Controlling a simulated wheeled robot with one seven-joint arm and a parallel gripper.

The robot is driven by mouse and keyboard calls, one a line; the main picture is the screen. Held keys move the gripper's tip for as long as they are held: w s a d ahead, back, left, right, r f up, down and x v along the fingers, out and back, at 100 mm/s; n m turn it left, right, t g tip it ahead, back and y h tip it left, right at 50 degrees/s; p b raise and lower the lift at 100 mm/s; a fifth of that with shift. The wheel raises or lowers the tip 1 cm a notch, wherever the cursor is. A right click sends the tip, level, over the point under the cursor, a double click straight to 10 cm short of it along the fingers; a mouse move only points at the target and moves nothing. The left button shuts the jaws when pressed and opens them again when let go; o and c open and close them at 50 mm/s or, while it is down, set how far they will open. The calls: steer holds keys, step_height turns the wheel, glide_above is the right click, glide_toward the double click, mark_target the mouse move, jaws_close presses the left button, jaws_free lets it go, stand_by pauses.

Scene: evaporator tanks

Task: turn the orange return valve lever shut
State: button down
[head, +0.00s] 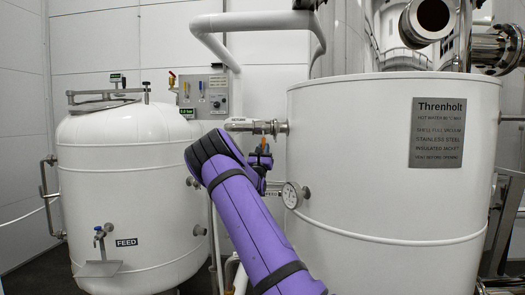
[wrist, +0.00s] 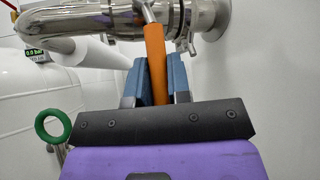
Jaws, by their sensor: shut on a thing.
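The orange return valve lever (wrist: 156,52) hangs down from a shiny steel pipe (wrist: 100,22) in the wrist view, tilted slightly from vertical. My gripper (wrist: 157,82) has its two blue fingers on either side of the lever's lower part and is shut on it. The lever's lower end is hidden between the fingers and behind the dark gripper body. In the head view, a small bit of the orange lever (head: 264,143) shows above my gripper (head: 262,158), below the short steel pipe by the large tank. My purple arm hides part of that area.
The white FEED tank (head: 130,190) stands left. A green ring handle (wrist: 53,126) shows left of my gripper. A grey panel (head: 205,95) is behind.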

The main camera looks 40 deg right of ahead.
stand_by(0.3)
steer(key=c, duration=1.1)
jaws_free()
steer(key=shift+f, duration=0.1)
steer(key=v, duration=1)
steer(key=shift+s+a+f, duration=0.2)
steer(key=shift+f, duration=0.05)
